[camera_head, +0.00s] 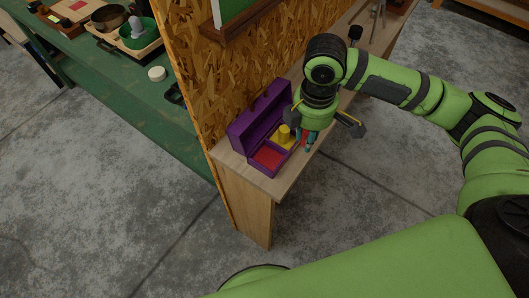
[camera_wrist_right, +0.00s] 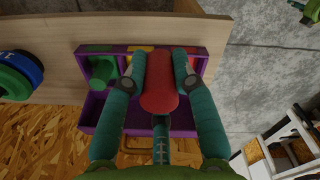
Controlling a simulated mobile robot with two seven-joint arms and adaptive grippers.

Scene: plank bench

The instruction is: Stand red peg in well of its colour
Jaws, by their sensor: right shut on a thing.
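The red peg (camera_wrist_right: 159,92) is between the two teal fingers of my right gripper (camera_wrist_right: 163,62), which is shut on it. In the head view, my right gripper (camera_head: 308,141) is over the right part of an open purple box (camera_head: 249,128). The box's red well (camera_head: 268,157) is at its left end and looks empty. A yellow peg (camera_head: 284,133) stands in the middle of the box. A green peg (camera_wrist_right: 103,72) shows at the left of the box in the wrist view. The held peg and fingers hide part of the box there. My left gripper is not in view.
The box stands on a narrow wooden bench (camera_head: 238,170) against a chipboard wall (camera_head: 235,80). A round blue and green object (camera_wrist_right: 22,74) is on the bench in the wrist view. A green bench (camera_head: 130,100) with pans is beyond the wall.

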